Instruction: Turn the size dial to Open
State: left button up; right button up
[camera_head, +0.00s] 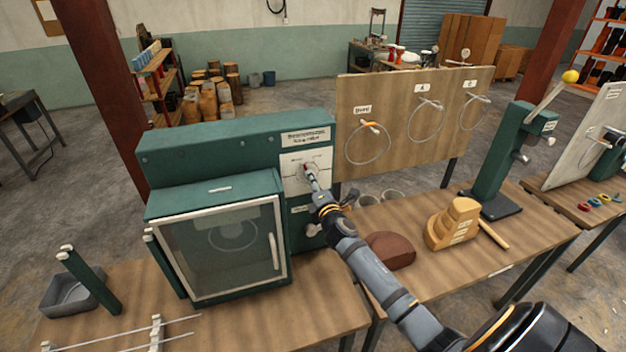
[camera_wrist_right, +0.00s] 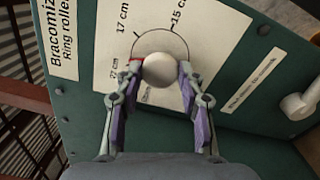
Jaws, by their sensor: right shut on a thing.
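The size dial (camera_wrist_right: 160,70) is a round pale knob on a white scale plate in the right wrist view. A red mark shows at its left edge, and printed labels including "17 cm" and "15 cm" surround it. Some lettering below the knob is partly hidden and too small to read surely. My right gripper (camera_wrist_right: 157,80) is shut on the knob, one purple-padded finger on each side. In the head view the right gripper (camera_head: 311,174) reaches the white plate (camera_head: 321,160) on the green ring-roller machine (camera_head: 230,148). My left gripper is not in view.
A second pale knob (camera_wrist_right: 300,105) sits on the panel beside the scale. The machine's glass door (camera_head: 220,250) is shut. A brown lump (camera_head: 390,250) and a stepped wooden block (camera_head: 453,224) stand on the bench to the right. Hoops hang on a board (camera_head: 395,125) behind.

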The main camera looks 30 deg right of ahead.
jog(key=shift+f+n+p, duration=0.1)
jog(key=shift+n+p, duration=0.25)
jog(key=shift+n, duration=6.75)
jog(key=o, duration=1.2)
jog(key=v, duration=1.2)
jog(key=shift+a, duration=0.1)
